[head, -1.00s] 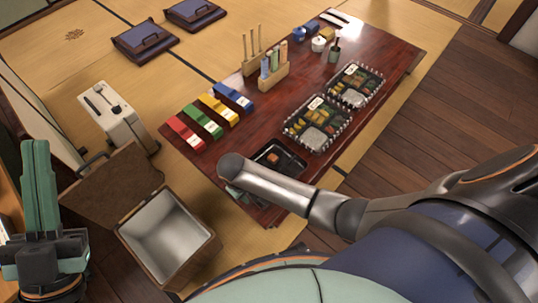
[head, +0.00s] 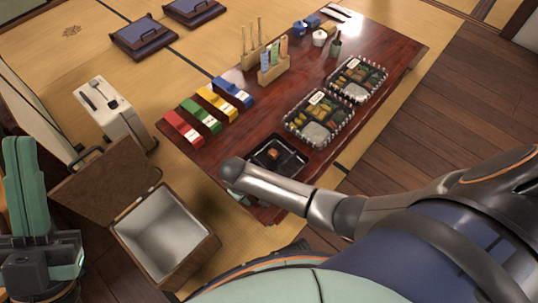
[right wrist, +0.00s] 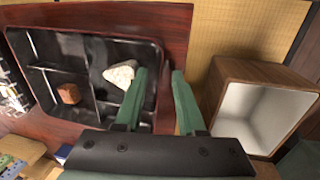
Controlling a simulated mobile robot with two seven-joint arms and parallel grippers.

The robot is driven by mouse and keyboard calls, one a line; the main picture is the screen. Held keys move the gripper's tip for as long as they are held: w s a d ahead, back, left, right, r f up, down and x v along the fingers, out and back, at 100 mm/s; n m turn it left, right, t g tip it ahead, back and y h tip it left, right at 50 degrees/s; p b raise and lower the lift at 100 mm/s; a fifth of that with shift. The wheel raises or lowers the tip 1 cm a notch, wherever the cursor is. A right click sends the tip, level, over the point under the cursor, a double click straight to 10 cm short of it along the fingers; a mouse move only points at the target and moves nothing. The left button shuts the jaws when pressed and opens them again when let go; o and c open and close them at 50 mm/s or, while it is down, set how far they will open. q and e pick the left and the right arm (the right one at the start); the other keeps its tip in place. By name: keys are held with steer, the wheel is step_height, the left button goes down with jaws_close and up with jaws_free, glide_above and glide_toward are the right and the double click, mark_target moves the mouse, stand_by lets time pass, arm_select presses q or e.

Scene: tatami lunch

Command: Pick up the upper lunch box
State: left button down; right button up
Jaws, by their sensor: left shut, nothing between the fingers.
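Two filled lunch boxes with clear ribbed edges sit apart on the dark red table (head: 385,50). The upper lunch box (head: 357,79) is farther back and right; the lower one (head: 318,117) is nearer. Neither is touched by a gripper. My left gripper (head: 20,140) is shut and empty, upright at the far left, away from the table. My right gripper (right wrist: 160,75) is open and empty in the right wrist view, over the edge of a black compartment tray (right wrist: 28,75). In the head view my right arm mostly hides it.
The black tray holds a brown cube (right wrist: 69,93) and a whitish lump (right wrist: 120,73). An open lidded chest (head: 165,235) stands beside the table. Coloured boxes (head: 202,117), a wooden holder (head: 272,73) and small pots stand on the table. A white case (head: 110,110) stands left.

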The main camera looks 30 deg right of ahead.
steer(key=shift+f, duration=0.15)
steer(key=shift+c, duration=0.3)
jaws_close()
stand_by(1.2)
